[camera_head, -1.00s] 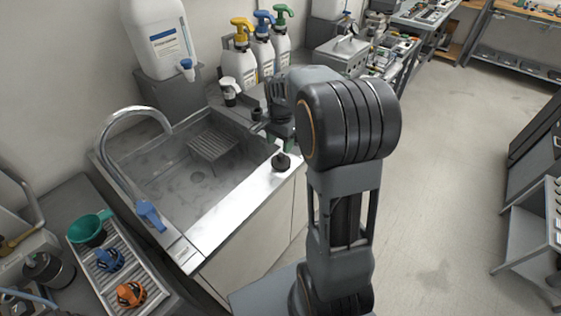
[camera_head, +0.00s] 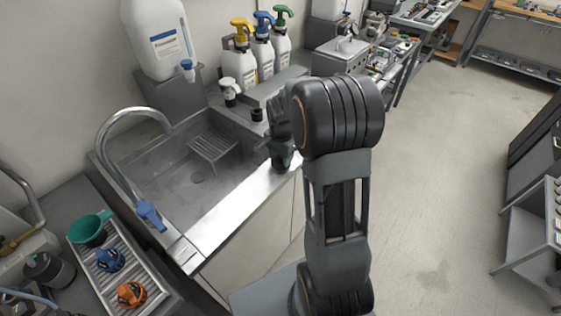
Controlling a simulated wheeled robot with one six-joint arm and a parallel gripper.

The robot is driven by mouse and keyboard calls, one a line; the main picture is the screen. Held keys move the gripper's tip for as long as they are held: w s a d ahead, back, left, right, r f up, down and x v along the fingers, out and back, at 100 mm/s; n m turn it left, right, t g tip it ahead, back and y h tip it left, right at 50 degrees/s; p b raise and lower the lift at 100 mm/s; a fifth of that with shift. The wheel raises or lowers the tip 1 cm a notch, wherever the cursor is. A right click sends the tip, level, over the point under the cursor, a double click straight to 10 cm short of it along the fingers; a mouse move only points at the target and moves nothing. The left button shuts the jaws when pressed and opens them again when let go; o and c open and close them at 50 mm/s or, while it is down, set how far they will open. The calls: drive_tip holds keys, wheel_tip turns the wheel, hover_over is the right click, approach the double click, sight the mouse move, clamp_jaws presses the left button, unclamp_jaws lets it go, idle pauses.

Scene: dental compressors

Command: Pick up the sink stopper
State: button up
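My gripper (camera_head: 283,160) points down at the right front rim of the metal sink (camera_head: 222,208), at the spot where a small black knobbed piece, which looks like the sink stopper, stood a second ago. The stopper is now hidden by the gripper or merges with its dark fingers. I cannot make out whether the fingers are apart or closed on it.
A curved faucet (camera_head: 125,120) with a blue tip arches over the sink's left side. A ribbed rack (camera_head: 212,145) sits in the basin. A tray (camera_head: 150,276) holds coloured parts at lower left.

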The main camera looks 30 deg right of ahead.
clamp_jaws()
drive_tip(key=shift+r, duration=0.1)
